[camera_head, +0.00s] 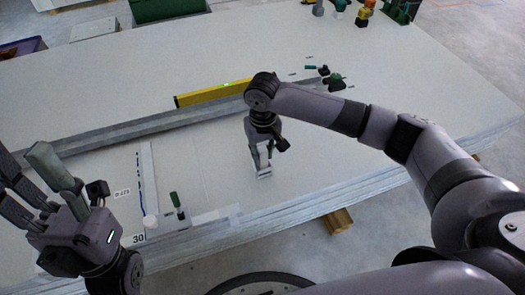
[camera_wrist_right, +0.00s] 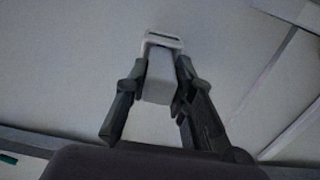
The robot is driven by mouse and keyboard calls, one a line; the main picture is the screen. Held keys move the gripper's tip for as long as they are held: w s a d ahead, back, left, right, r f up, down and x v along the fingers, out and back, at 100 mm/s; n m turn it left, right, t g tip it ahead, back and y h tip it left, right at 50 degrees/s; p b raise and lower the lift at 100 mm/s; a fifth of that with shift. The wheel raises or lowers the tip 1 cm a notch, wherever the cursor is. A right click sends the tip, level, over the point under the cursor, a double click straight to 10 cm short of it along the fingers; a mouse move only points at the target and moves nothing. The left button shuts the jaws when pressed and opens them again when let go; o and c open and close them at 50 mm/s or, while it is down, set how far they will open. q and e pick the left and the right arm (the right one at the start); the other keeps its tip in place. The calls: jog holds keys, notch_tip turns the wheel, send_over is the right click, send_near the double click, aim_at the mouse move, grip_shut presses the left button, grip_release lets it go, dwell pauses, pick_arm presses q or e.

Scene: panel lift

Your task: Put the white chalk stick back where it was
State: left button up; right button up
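My right gripper (camera_head: 263,165) points down at the pale panel right of the middle in the head view. In the right wrist view its two dark fingers (camera_wrist_right: 158,88) close on the sides of a pale, blocky piece (camera_wrist_right: 158,82), which I take to be the white chalk stick. The far end of this piece meets a light bracket-like part (camera_wrist_right: 164,40) with a dark slot. Whether the piece sits inside or against that part is not clear. My left gripper (camera_head: 38,175) is open and empty at the left, above the panel.
The panel stack (camera_head: 330,170) fills the middle. A yellow level (camera_head: 212,92) and a long grey metal rail (camera_head: 150,128) lie behind the right gripper.

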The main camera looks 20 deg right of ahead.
jog(key=o, duration=0.5)
jog(key=shift+c, duration=0.2)
